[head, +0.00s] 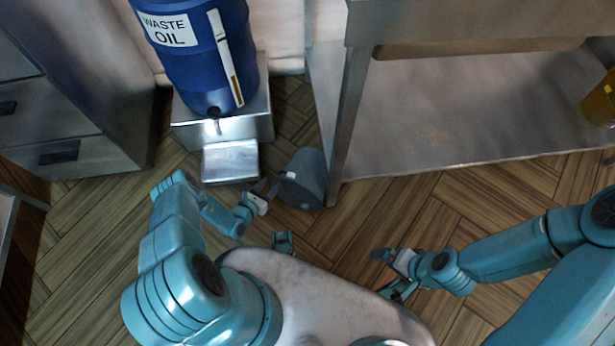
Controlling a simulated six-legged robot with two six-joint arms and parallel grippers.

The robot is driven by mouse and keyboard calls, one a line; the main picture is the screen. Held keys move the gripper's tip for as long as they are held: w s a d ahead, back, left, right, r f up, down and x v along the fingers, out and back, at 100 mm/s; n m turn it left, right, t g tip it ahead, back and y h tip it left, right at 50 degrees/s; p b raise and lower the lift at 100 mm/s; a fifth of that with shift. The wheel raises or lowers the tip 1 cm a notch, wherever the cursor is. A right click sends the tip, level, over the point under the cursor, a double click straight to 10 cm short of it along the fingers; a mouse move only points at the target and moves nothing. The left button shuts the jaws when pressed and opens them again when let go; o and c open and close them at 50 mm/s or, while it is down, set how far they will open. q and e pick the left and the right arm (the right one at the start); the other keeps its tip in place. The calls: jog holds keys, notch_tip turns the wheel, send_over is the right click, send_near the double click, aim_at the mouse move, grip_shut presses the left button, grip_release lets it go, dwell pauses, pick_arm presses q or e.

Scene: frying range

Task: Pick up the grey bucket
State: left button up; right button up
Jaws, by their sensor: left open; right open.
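The grey bucket (308,178) is on the wooden floor, just left of the steel table's front leg. Its opening and handle are not clear from here. My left gripper (268,187) is open and empty, at the bucket's left side with its fingers pointing toward it. One finger overlaps the bucket's edge in the picture; I cannot tell whether it touches. My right gripper (384,270) is open and empty over the floor, to the right of and nearer than the bucket.
A blue waste oil drum (200,50) with a tap stands on a metal stand (260,125), with a small metal step or tray (230,162) in front. The steel table (440,115) is close on the right. Drawers (60,120) are at left. Floor nearer me is clear.

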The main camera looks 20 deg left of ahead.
pick_arm(q)
jog(key=shift+x, duration=0.85)
jog(key=b+x, duration=0.1)
jog(key=x, duration=0.1)
jog(key=b+x, duration=0.2)
jog(key=x, duration=0.1)
jog(key=shift+s+d, duration=0.1)
jog(key=shift+d, duration=0.15)
jog(key=shift+w, duration=0.2)
jog(key=shift+r, duration=0.1)
